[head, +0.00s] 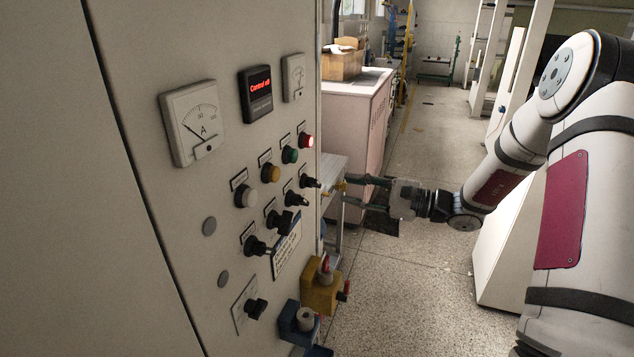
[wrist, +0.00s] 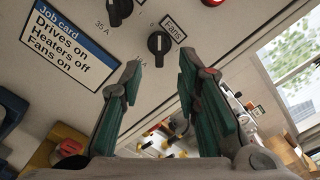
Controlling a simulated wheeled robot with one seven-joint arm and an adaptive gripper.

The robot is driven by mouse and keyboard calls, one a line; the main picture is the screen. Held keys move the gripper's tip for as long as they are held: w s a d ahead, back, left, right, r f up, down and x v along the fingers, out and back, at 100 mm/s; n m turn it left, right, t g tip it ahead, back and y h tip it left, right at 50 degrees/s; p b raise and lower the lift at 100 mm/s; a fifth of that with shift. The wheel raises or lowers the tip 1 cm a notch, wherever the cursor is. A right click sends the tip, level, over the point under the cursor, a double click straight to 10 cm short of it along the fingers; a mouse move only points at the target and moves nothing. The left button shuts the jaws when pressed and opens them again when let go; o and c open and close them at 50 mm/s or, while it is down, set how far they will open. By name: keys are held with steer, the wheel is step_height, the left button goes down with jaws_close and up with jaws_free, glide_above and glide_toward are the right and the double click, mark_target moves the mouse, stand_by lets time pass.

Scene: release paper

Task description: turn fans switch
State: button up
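The fans switch (wrist: 158,44) is a black rotary knob with a pale mark, beside a small label reading "Fans" in the wrist view. My gripper (wrist: 160,66) is open and empty, its green-padded fingers spread to either side below the knob. In the head view my gripper (head: 346,190) is out to the right of the panel's edge, pointing toward it. Several black knobs show there; the farthest one (head: 310,182) is nearest my gripper, but its label is too small to read. I see no contact between fingers and knob.
A job card (wrist: 70,45) reads "Drives on, Heaters off, Fans on". Another black knob (wrist: 118,11) is close by. The grey panel (head: 140,130) carries meters and lamps, with a red lamp (head: 306,141) lit. A yellow box (head: 320,290) juts out below. The aisle floor is open.

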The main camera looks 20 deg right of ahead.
mark_target(319, 184)
steer(key=p+x, duration=0.1)
steer(key=x, duration=0.8)
steer(key=shift+a, duration=0.1)
jaws_close()
